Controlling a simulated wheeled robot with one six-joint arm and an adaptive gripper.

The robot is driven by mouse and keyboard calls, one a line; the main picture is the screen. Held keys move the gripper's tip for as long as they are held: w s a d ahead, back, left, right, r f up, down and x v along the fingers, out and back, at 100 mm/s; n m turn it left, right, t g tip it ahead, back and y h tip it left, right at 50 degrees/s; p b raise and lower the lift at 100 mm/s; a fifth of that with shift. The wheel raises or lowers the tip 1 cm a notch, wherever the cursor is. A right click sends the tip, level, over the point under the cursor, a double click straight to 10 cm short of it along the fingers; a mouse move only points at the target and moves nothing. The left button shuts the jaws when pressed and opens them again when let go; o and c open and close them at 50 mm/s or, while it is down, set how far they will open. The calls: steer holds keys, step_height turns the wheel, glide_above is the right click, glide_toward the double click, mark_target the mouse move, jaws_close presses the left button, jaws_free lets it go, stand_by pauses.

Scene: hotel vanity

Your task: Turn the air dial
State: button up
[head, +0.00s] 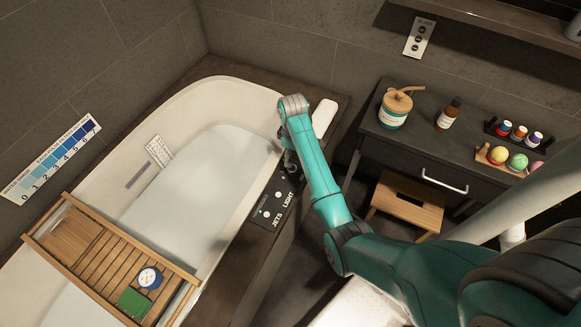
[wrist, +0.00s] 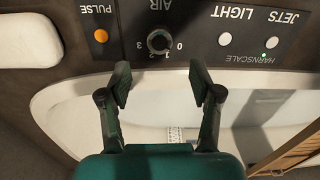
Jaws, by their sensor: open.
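The air dial (wrist: 159,41) is a dark round knob on the black control panel, with the numbers 0 to 3 around it and the word AIR beside it. I cannot tell for sure which number its pointer faces. My gripper (wrist: 160,83) is open and empty, its two fingers on either side of the dial's line in the wrist view, a little short of the knob. In the head view my gripper (head: 288,160) is over the tub's rim by the panel (head: 265,211); it and my arm hide the dial there.
An orange PULSE button (wrist: 101,36) is on one side of the dial, white LIGHT (wrist: 225,39) and JETS (wrist: 271,42) buttons on the other. A white headrest (head: 323,117) is close to my arm. A wooden bath tray (head: 85,247) spans the tub. A dark cabinet (head: 440,150) stands at right.

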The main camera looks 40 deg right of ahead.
mark_target(292, 168)
step_height(292, 168, down, 8)
steer(key=shift+f, duration=0.1)
stand_by(0.4)
steer(key=c, duration=1.1)
